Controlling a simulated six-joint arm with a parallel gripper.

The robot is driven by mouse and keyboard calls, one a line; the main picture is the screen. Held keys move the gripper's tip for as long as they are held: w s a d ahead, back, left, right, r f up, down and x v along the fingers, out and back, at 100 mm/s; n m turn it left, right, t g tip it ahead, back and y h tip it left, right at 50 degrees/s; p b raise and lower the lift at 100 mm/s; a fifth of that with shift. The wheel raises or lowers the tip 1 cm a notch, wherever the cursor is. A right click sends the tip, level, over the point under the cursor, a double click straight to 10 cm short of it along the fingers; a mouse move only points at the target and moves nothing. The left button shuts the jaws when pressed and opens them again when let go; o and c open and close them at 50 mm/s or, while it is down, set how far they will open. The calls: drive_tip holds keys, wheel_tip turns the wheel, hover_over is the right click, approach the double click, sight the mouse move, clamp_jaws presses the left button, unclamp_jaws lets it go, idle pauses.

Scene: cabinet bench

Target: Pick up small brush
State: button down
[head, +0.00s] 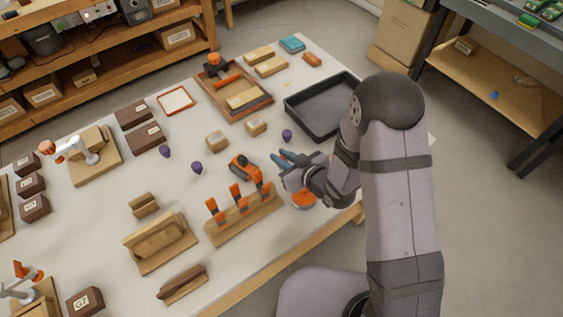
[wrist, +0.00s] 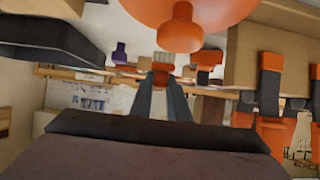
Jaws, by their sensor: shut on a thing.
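My gripper (head: 284,157) is above the front right part of the bench. Its two dark fingers, also in the wrist view (wrist: 163,85), are shut on a small orange-red thing with a tan part, which looks like the small brush (wrist: 163,71). Most of the brush is hidden by the fingers, and I cannot make it out in the head view. A black-and-orange tool (head: 245,168) lies just left of the gripper.
A wooden rack with upright orange-handled tools (head: 243,216) stands to the front left. A black tray (head: 322,107) is behind the gripper. Small purple things (head: 287,134) and wooden blocks (head: 256,127) are nearby. The bench's front edge is close to my arm.

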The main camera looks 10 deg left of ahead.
drive_tip(key=shift+r, duration=3)
